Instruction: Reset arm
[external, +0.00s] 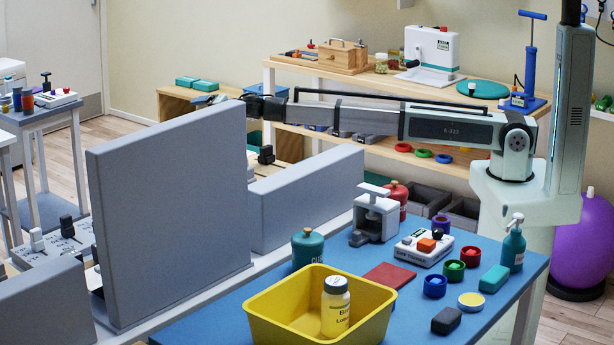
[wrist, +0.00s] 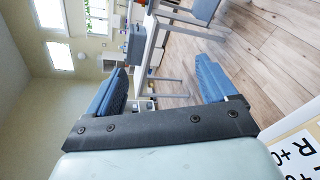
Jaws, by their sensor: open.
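My gripper (external: 208,100) is at the left end of my outstretched arm in the external view, above and behind the tall grey panel. In the wrist view my gripper (wrist: 160,90) shows two blue fingers spread wide apart, with nothing between them. It is open and empty. My arm reaches level across the scene from the column at the right. The wrist view looks out sideways over the wooden floor, a table and windows, with the picture turned on its side.
A tall grey panel (external: 170,220) stands below my gripper. The blue table (external: 400,325) in front holds a yellow bin (external: 275,327) with a bottle (external: 335,308), a teal canister (external: 307,248) and several small items. A wooden shelf (external: 300,112) stands behind my arm.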

